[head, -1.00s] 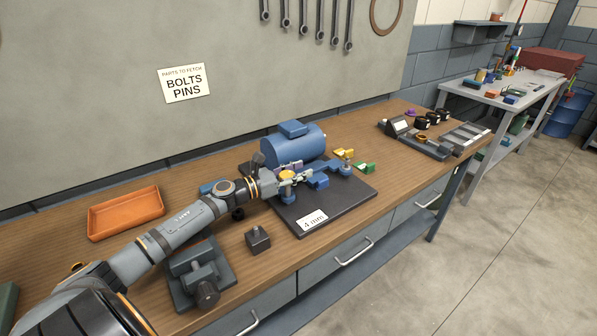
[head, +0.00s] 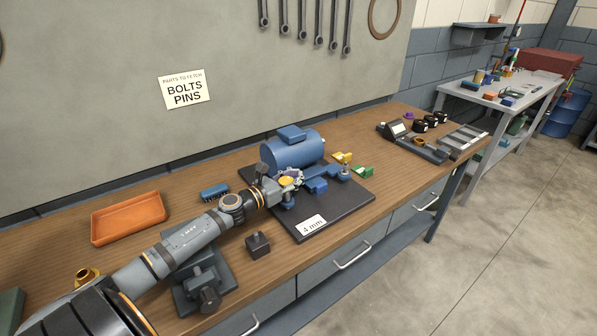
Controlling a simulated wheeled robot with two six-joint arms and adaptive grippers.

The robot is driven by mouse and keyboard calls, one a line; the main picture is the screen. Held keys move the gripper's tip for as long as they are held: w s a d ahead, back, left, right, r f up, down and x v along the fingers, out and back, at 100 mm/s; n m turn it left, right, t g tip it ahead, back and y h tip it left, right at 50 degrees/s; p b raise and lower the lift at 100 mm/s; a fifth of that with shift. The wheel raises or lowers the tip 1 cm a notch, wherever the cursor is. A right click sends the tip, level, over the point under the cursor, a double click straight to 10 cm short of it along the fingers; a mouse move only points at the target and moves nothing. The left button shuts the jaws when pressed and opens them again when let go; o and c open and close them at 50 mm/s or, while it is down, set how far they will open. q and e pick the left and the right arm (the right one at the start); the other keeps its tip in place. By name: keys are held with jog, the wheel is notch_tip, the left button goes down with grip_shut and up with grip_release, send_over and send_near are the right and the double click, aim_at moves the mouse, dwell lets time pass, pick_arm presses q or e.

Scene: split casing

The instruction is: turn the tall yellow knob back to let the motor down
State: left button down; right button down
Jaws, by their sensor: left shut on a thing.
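The blue motor (head: 292,151) lies on a dark base plate (head: 345,205) with a "4 mm" label. A yellow knob (head: 287,181) stands at the motor's near left side, partly hidden by my left gripper (head: 289,179). My left gripper is shut on this knob; its fingers are small here and partly hidden by the wrist. Another yellow piece (head: 342,157) and a green piece (head: 363,171) sit at the right side of the plate, near a blue post (head: 344,174). I cannot tell whether the motor touches the plate. My right gripper is not in view.
An orange tray (head: 129,217) and a blue block (head: 214,192) lie behind my left arm. A dark vise-like fixture (head: 206,290) and a small dark block (head: 257,244) stand on the near side. A parts holder (head: 432,152) stands at the right end of the bench.

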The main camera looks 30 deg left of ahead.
aim_at(283, 178)
pick_arm(q)
jog(key=n+y+p, duration=0.2)
jog(key=y+p, duration=0.1)
jog(key=a+n+y+p, duration=0.1)
jog(key=n+y+p, duration=0.1)
jog(key=n+y, duration=0.1)
jog(key=a+n+y+p, duration=0.1)
jog(key=n+y+p, duration=0.1)
jog(key=y, duration=0.3)
jog(key=shift+s+a+g+p, duration=0.15)
jog(key=shift+g+p, duration=0.25)
jog(key=shift+p, duration=0.4)
jog(key=n+y, duration=0.1)
jog(key=n+g+y, duration=0.1)
jog(key=shift+s+a+f+y, duration=0.1)
jog(key=shift+a+f+y, duration=0.05)
jog(key=shift+a+y, duration=0.2)
jog(key=n+g+y, duration=0.1)
jog(key=n+g+y+b, duration=0.1)
jog(key=n+g+y, duration=0.1)
jog(key=s+a+n+g+y, duration=0.1)
jog(key=y, duration=0.1)
jog(key=shift+a+f+g, duration=0.1)
jog(key=shift+g, duration=0.3)
jog(key=shift+a+n+g+y+b, duration=0.1)
jog(key=shift+n+g+y+b, duration=0.2)
jog(key=shift+n+g+y, duration=0.15)
jog(key=shift+s, duration=0.1)
